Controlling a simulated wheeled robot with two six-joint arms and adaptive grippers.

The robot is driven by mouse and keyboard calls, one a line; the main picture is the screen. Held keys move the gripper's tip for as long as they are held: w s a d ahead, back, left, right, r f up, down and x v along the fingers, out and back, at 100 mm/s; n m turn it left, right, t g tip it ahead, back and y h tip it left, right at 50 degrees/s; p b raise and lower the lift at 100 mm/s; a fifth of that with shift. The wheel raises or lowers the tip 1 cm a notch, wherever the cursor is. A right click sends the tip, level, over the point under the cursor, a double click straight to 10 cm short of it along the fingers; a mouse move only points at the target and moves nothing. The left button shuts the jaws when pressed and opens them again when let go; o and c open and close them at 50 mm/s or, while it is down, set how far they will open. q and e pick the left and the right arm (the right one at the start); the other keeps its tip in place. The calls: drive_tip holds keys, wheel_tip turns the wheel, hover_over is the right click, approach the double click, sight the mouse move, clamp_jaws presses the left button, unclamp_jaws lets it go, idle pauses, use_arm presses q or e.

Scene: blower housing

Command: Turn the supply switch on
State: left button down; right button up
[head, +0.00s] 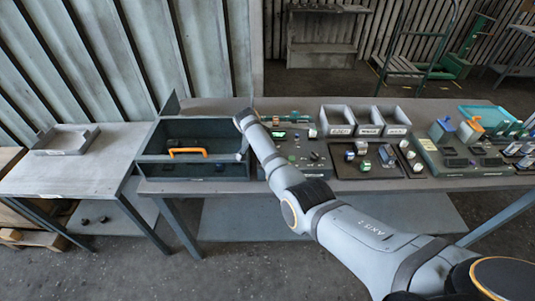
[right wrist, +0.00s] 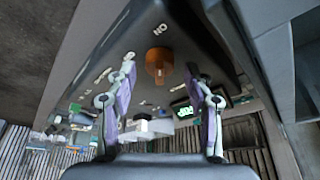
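The supply switch (right wrist: 158,62) is an orange rotary knob on a dark grey panel in the right wrist view. White lettering reading ON, upside down, sits above it (right wrist: 160,29); a smaller white label below it is too small to read surely. The knob's bar runs roughly up and down in that picture. My right gripper (right wrist: 162,72) is open, its purple-padded fingers on either side of the knob with gaps; I cannot tell whether they touch the panel. In the head view my right arm hides the switch and the gripper. My left gripper is not in view.
A dark open box (head: 215,129) with an orange handle (head: 187,151) stands left of my arm. A green-lit display (right wrist: 181,112) is near the switch. Grey bins (head: 368,120) and trays of small parts lie right. The side table (head: 95,170) holds a shallow tray (head: 66,140).

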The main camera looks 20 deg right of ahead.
drive_tip(key=v, duration=1.2)
drive_tip(key=shift+f, duration=0.1)
